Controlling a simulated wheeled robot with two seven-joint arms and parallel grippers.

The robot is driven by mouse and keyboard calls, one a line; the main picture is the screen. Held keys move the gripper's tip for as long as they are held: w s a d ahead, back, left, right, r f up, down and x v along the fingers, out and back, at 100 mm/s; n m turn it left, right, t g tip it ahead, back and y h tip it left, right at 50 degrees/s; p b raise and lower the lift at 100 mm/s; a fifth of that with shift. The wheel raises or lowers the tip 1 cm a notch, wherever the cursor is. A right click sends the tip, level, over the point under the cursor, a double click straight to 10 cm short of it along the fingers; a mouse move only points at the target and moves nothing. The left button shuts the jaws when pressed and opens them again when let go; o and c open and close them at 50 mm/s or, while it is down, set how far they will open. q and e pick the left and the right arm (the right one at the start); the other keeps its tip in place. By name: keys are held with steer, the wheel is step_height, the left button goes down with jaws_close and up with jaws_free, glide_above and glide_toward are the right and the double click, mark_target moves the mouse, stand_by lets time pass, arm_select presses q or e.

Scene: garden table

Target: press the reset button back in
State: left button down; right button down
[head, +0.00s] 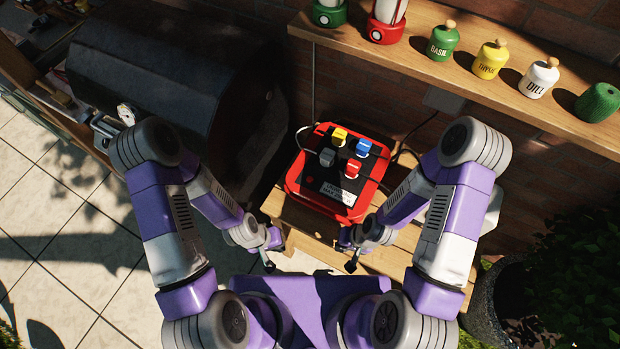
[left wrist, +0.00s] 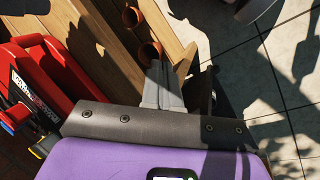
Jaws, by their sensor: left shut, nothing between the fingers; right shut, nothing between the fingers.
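A red power box (head: 369,203) lies on a slatted wooden table, with yellow (head: 339,134), blue (head: 363,147), red (head: 352,168) and grey (head: 326,157) plugs standing in its top. A dark label (head: 331,188) is on its near side. The box also shows at the left edge of the left wrist view (left wrist: 62,75). My left gripper (head: 269,266) is shut and empty, off the table's near left corner, apart from the box. My right gripper (head: 351,266) is shut and empty, nearer me than the box, apart from it.
The wooden table (head: 400,262) has bare slats around the box. A black barrel-shaped grill (head: 165,75) stands to the left. A shelf (head: 480,78) with lanterns and spice jars runs along the brick wall. A planter (head: 490,305) is at right. Two terracotta pots (left wrist: 150,53) show in the left wrist view.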

stand_by(0.8)
arm_select(q)
step_height(320, 180, up, 20)
steer(key=m+g+y+p, duration=0.1)
steer(key=m+g+p, duration=0.1)
steer(key=m, duration=2.4)
glide_above(311, 179)
steer(key=w+a, duration=0.2)
steer(key=a, duration=0.2)
steer(key=shift+d, duration=0.25)
steer(key=shift+s+f, duration=0.1)
steer(key=shift+f, duration=0.1)
steer(key=x, duration=0.8)
steer(key=a+x, duration=0.1)
steer(key=x, duration=0.3)
steer(key=shift+d+f, duration=0.15)
steer(key=shift+f, duration=0.85)
